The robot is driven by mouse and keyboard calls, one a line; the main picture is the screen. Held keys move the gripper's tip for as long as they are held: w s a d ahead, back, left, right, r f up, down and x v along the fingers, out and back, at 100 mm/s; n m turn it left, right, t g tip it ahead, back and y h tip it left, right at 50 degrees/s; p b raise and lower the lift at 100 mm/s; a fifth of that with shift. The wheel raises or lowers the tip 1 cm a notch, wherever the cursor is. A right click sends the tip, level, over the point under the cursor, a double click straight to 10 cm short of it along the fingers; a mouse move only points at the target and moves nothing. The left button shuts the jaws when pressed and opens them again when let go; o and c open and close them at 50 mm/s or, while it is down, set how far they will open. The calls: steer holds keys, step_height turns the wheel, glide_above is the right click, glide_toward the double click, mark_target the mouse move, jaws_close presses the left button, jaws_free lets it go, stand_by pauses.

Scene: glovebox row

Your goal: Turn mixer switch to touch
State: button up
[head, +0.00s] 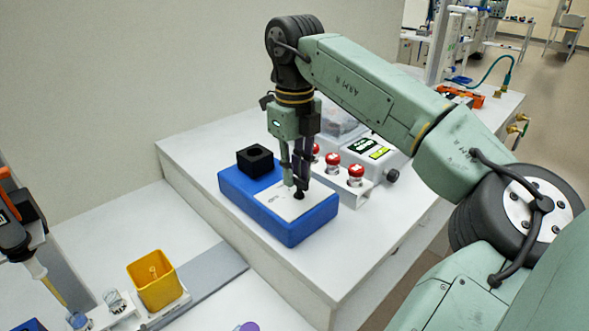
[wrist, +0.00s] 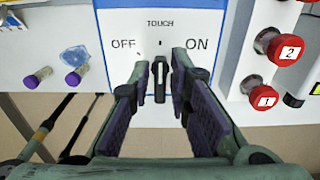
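The mixer is a blue box (head: 313,229) with a white top panel (head: 272,198) on a raised white bench, and a black square cup head (head: 254,160) at its back. Its black switch knob (wrist: 160,82) shows in the wrist view below the labels OFF, TOUCH and ON. The knob's long bar stands about upright in that view, in line with TOUCH. My gripper (wrist: 161,70) points down over the panel, one finger on each side of the knob, with narrow gaps visible. In the head view my gripper (head: 296,187) partly hides the panel beside the knob.
Several red-capped numbered buttons (head: 333,159) stand close to the right of the mixer, before a white device (head: 375,152) with a display. A yellow bin (head: 155,283) and small vials stand on the lower surface at left. The bench's front right is clear.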

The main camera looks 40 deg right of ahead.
steer(key=shift+o, duration=1.1)
